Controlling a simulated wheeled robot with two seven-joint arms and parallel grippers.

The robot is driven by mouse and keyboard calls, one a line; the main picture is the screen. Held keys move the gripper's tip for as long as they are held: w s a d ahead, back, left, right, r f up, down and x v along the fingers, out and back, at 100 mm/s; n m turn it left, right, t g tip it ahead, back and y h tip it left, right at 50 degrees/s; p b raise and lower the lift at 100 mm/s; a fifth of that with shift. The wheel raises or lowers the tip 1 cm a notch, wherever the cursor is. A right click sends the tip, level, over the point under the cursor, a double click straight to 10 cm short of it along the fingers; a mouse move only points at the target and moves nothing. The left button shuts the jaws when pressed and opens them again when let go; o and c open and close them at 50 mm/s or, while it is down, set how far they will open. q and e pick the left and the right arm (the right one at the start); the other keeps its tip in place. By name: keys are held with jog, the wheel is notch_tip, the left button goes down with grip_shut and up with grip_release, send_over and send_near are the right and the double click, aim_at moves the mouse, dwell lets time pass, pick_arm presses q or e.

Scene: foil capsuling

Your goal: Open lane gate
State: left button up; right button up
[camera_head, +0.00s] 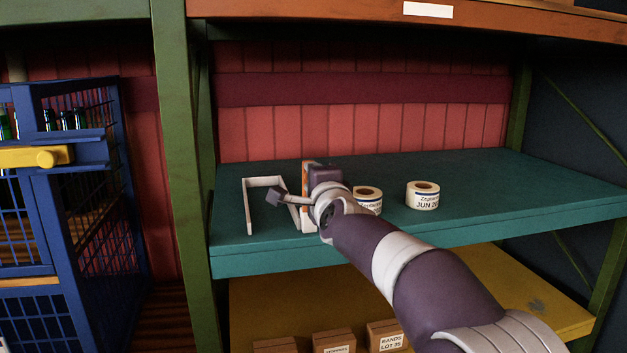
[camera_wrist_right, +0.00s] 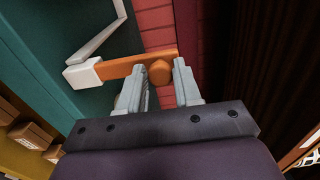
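The lane gate shows in the right wrist view as an orange bar (camera_wrist_right: 122,67) with a round orange knob (camera_wrist_right: 160,72), joined to a white post (camera_wrist_right: 82,74) at the teal shelf. In the head view the orange bar (camera_head: 305,178) stands upright above the shelf, partly hidden by my right arm. White lane rails (camera_head: 248,205) lie to its left. My right gripper (camera_wrist_right: 159,84) is open, its two fingers on either side of the knob; whether they touch it is unclear. In the head view its fingertips are hidden. My left gripper is in neither view.
Two label rolls, one (camera_head: 423,195) clear and one (camera_head: 368,197) partly hidden by my arm, stand on the teal shelf (camera_head: 520,185). A green upright (camera_head: 172,130) and a blue cage (camera_head: 110,180) with a yellow handle are left. Boxes (camera_head: 386,336) sit below.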

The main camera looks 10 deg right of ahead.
jog(key=shift+o, duration=1.2)
jog(key=s+b, duration=0.1)
jog(key=s, duration=1.1)
jog(key=shift+s+d, duration=0.25)
jog(key=shift+s, duration=0.15)
